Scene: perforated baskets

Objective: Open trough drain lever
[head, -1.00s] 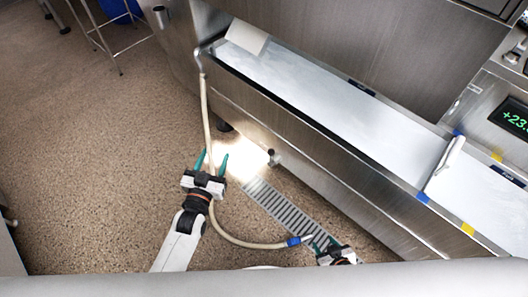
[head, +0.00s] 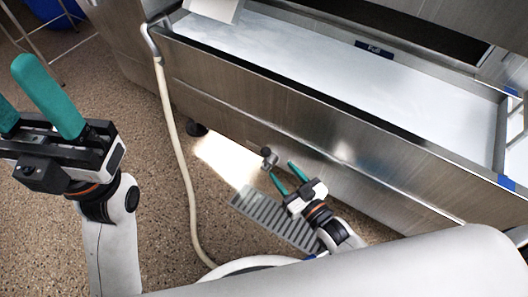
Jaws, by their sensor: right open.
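The steel trough (head: 215,88) runs from upper left to lower right, with a white surface inside. A small drain valve with its lever (head: 268,157) sticks out low on the trough's front side. My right gripper (head: 281,170) is open just below and right of the lever, fingers pointing up toward it. A small gap seems to lie between the fingertips and the lever; contact is hard to tell. My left gripper (head: 24,90) is raised at the left, near the camera, with its fingers apart and empty; one finger is partly cut by the picture edge.
A floor drain grate (head: 262,214) lies below the valve, partly behind my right arm. A pale hose (head: 180,160) hangs from the trough's left end to the floor; its lower end is hidden. A wire stand and blue bin (head: 50,8) are at upper left.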

